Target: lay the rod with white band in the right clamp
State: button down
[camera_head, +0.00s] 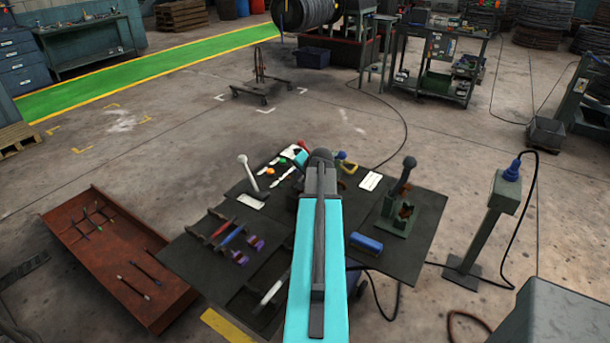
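Two dark rods lie apart from the others in the rust-red tray at the left; pale marks show on the nearer rod (133,288) and on the farther rod (145,266), but I cannot tell which has the white band. A green clamp-like fixture (393,211) with a dark upright lever stands on the right of the dark table. My arm reaches over the table's middle and hides part of it. My gripper (290,151) is small and partly hidden beyond the wrist, above the table's back edge; its fingers and any grip are unclear.
The rust-red tray (172,300) also holds several thin rods at its far end.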

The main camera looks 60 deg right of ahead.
jog(key=shift+f+b, duration=1.05)
jog(key=shift+f, duration=0.65)
jog(key=c, duration=1.7)
grip_release()
jog(key=shift+s+a+r, duration=0.1)
jog(key=shift+b+v, duration=1.7)
jog(key=shift+v, duration=5.05)
